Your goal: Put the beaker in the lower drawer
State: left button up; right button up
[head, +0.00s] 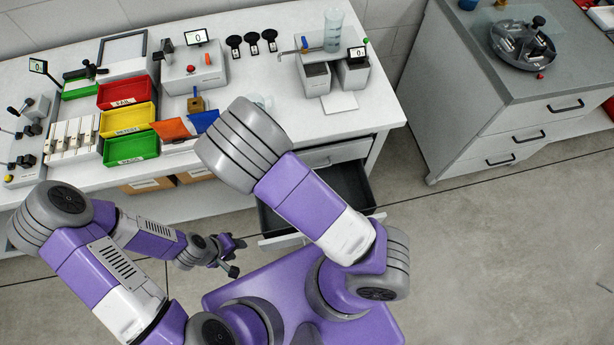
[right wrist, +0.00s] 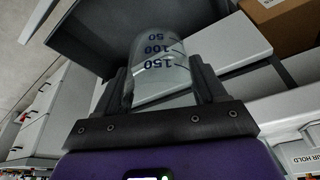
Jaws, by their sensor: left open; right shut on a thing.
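A clear beaker (right wrist: 160,68) with dark marks 50, 100 and 150 is between the fingers of my right gripper (right wrist: 165,88), which is shut on it, in the right wrist view. The lower drawer (head: 352,184) is pulled out below the table's front edge, with a dark, empty-looking interior partly covered by my right arm. Above it the upper drawer (head: 338,152) looks closed. My left gripper (head: 236,257) is open and empty, left of the open drawer and in front of the table.
Another clear beaker (head: 333,30) stands on a device at the table's back right. Red, yellow and green bins (head: 128,118) stand at the table's left. A grey cabinet (head: 510,120) is at the right. Open floor (head: 490,250) lies in front of it.

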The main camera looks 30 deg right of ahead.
jog(key=s+d+f+m+g+h, duration=0.15)
jog(key=s+d+f+m, duration=0.25)
jog(key=d+f+m, duration=0.65)
jog(key=shift+n+g, duration=0.35)
jog(key=shift+n, duration=0.5)
jog(key=f+b, duration=0.1)
jog(key=f, duration=0.4)
jog(key=a+f+b, duration=0.1)
jog(key=f, duration=0.3)
jog(key=f+b, duration=0.1)
jog(key=f, duration=0.4)
jog(key=shift+w+a+f, duration=0.2)
jog(key=shift+a+f, duration=0.1)
jog(key=shift+f, duration=0.05)
jog(key=shift+w+f, duration=0.1)
jog(key=shift+f, duration=0.05)
jog(key=w, duration=0.2)
jog(key=w+d+b, duration=0.1)
jog(key=shift+w+f, duration=0.35)
jog(key=shift+f, duration=0.15)
